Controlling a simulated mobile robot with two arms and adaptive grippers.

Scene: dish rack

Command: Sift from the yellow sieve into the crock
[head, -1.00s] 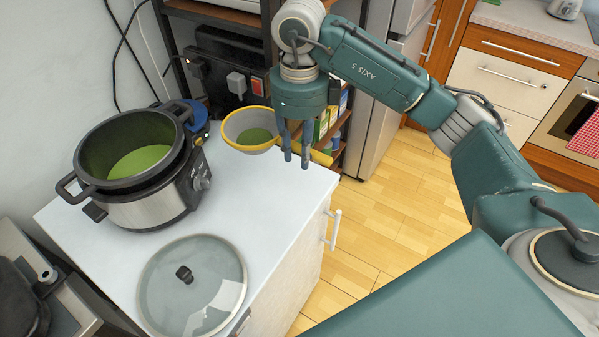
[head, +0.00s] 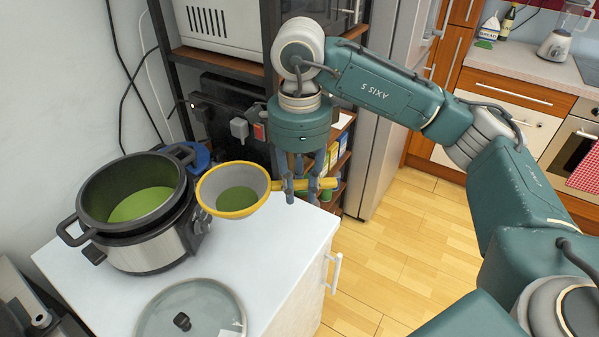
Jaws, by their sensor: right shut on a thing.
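The crock (head: 90,225) is a dark pot in a steel-sided cooker on the white counter, with green contents inside. The yellow sieve (head: 207,190) has a pale bowl, yellow rim and green contents. It is just right of the crock, its left edge close to the cooker's right side in the picture; the exact gap and height cannot be told. My right gripper (head: 303,190) points down and is shut on the sieve's yellow handle, right of the bowl. The sieve looks roughly level. My left gripper is out of view.
A glass lid (head: 205,310) with a dark knob lies on the white counter (head: 285,240) in front of the crock. A blue item (head: 200,157) sits behind the cooker. A dark shelf (head: 200,62) with a microwave stands behind. The counter's middle is clear.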

